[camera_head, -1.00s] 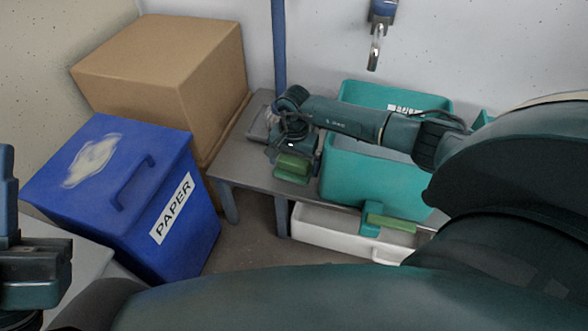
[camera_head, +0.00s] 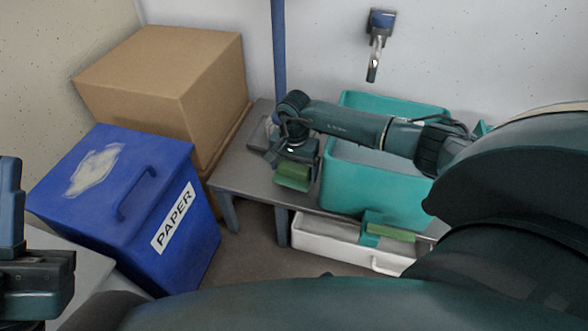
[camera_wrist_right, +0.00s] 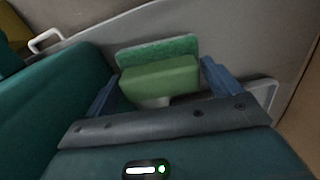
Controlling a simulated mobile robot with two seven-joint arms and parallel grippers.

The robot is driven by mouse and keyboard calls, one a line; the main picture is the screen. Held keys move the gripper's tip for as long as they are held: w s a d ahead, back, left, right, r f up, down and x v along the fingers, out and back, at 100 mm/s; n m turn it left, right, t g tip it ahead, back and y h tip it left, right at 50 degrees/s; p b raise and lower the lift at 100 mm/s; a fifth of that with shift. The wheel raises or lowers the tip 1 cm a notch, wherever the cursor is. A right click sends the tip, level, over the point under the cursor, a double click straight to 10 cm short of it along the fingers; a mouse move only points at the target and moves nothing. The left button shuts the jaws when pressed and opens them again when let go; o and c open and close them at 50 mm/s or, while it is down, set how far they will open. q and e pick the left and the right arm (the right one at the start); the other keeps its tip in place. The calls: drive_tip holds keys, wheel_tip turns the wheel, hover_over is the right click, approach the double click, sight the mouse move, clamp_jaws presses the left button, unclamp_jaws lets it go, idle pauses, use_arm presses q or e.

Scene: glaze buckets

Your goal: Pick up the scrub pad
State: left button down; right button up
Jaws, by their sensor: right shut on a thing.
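The scrub pad (camera_head: 293,176) is a green block at the end of my right arm, by the left end of the teal tub. In the right wrist view the pad (camera_wrist_right: 160,80) shows a light green body with a darker green layer behind it. My right gripper (camera_wrist_right: 158,82) has its two blue fingers on either side of the pad and is shut on it. Whether the pad touches the bench cannot be told. My left gripper (camera_head: 12,205) shows only in part at the left edge, with one blue finger upright; its opening is hidden.
A grey bench (camera_head: 240,168) carries the teal tub (camera_head: 375,187). A white bin (camera_head: 325,234) stands below, with a green and teal item (camera_head: 390,232) at its rim. A blue PAPER bin (camera_head: 110,215) and a cardboard box (camera_head: 165,80) stand left. A tap (camera_head: 375,45) hangs above.

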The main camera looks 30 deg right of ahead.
wheel_tip(320, 180, up, 13)
drive_tip(key=p, duration=0.5)
use_arm(q)
wheel_tip(320, 180, down, 8)
drive_tip(key=n+g+y+p, duration=0.2)
drive_tip(key=n+y+p, duration=0.2)
drive_tip(key=n+y, duration=0.2)
drive_tip(key=shift+s+r+n+y, duration=0.15)
drive_tip(key=shift+s+n+y, duration=0.2)
drive_tip(key=shift+y, duration=0.65)
use_arm(e)
wheel_tip(320, 180, up, 13)
hover_over(294, 165)
drive_tip(key=shift+r, duration=0.2)
